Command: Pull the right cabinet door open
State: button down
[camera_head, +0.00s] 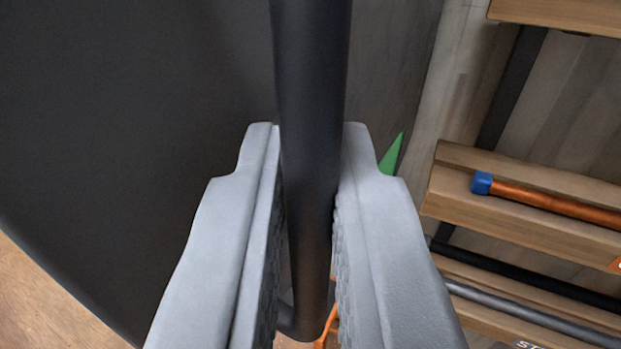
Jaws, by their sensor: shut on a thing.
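My gripper (308,165) is shut on a dark upright bar handle (312,60), with one grey finger on each side of it. The handle runs from the top edge down between the fingers and bends at its lower end. A dark grey panel (130,130), which looks like the cabinet door, fills the left and upper middle behind the handle. I cannot tell from this view how far the door stands open. The fingers hide part of the handle and the panel.
Wooden shelves (530,200) stand at the right. One bears an orange rod with a blue end (540,203); lower down lie a black rod (530,275) and a grey rod (535,315). A green triangle (391,157) shows beside the right finger. Wooden floor (40,305) shows at lower left.

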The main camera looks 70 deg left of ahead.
jog(key=shift+w+d, duration=0.2)
dwell(0.3)
jog(key=c, duration=1.6)
grip_release()
jog(key=shift+c, duration=0.2)
jog(key=v, duration=1.7)
jog(key=shift+d, duration=0.2)
